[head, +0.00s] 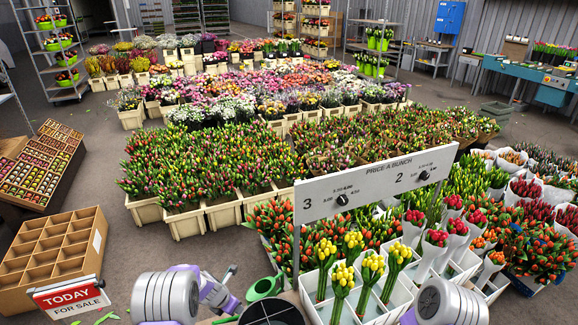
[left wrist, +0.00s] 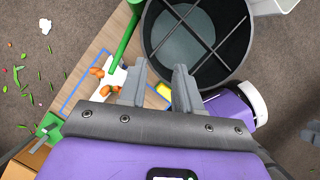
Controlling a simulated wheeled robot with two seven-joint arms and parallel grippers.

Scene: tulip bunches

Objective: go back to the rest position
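My left gripper (left wrist: 160,67) has its two grey fingers apart in the left wrist view, with nothing held between them. It is above a wooden surface (left wrist: 82,62), beside the rim of a dark round bucket (left wrist: 195,45) with dividers inside. In the head view my left arm comes in at the lower left, near a green watering can (head: 265,287) and the bucket (head: 272,312). My right arm shows only in part at the lower right of the head view; its fingers are out of sight.
A price sign (head: 375,183) stands over white crates of tulip bunches ahead. Small orange and white items (left wrist: 108,80) lie near the left fingers. Grey floor (head: 100,190) is open at the left.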

